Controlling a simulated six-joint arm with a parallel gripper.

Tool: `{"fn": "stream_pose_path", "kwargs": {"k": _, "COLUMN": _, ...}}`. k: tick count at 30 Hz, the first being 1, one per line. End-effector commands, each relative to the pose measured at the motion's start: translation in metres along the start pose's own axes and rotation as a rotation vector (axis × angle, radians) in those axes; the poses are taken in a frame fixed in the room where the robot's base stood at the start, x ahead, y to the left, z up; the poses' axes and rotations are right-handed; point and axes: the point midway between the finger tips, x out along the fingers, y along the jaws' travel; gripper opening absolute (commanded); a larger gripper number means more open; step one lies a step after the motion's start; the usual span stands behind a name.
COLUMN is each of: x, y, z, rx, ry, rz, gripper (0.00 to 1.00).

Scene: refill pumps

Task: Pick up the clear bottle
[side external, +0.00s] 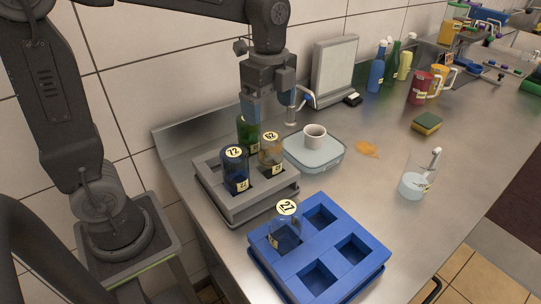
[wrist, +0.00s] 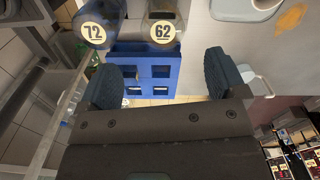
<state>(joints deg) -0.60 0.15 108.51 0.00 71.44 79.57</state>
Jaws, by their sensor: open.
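A dark blue bottle labelled 72 (side external: 236,175) and a green bottle (side external: 247,135) share the grey crate. My gripper (side external: 266,103) is open and empty, above the back of the grey crate near the green bottle. Its two fingers (wrist: 165,80) stand wide apart in the wrist view.
A clear beaker (side external: 413,184), a sponge (side external: 426,123) and an orange spill (side external: 366,149) lie farther right. The wall and backsplash are close behind. The middle counter is mostly clear.

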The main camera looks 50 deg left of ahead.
Motion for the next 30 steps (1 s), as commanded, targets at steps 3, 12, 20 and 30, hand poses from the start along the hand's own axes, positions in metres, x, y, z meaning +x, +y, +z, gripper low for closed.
{"fn": "stream_pose_path", "kwargs": {"k": 3, "x": 0.025, "y": 0.001, "z": 0.0, "rx": -0.002, "ry": -0.001, "rz": 0.005, "gripper": 0.9}}
{"fn": "stream_pose_path", "kwargs": {"k": 12, "x": 0.064, "y": 0.001, "z": 0.0, "rx": -0.003, "ry": 0.0, "rz": 0.001, "gripper": 0.9}}
{"fn": "stream_pose_path", "kwargs": {"k": 20, "x": 0.092, "y": -0.002, "z": -0.001, "rx": -0.004, "ry": -0.001, "rz": 0.003, "gripper": 0.9}}
{"fn": "stream_pose_path", "kwargs": {"k": 30, "x": 0.118, "y": -0.004, "z": -0.001, "rx": -0.004, "ry": 0.0, "rz": -0.002, "gripper": 0.9}}
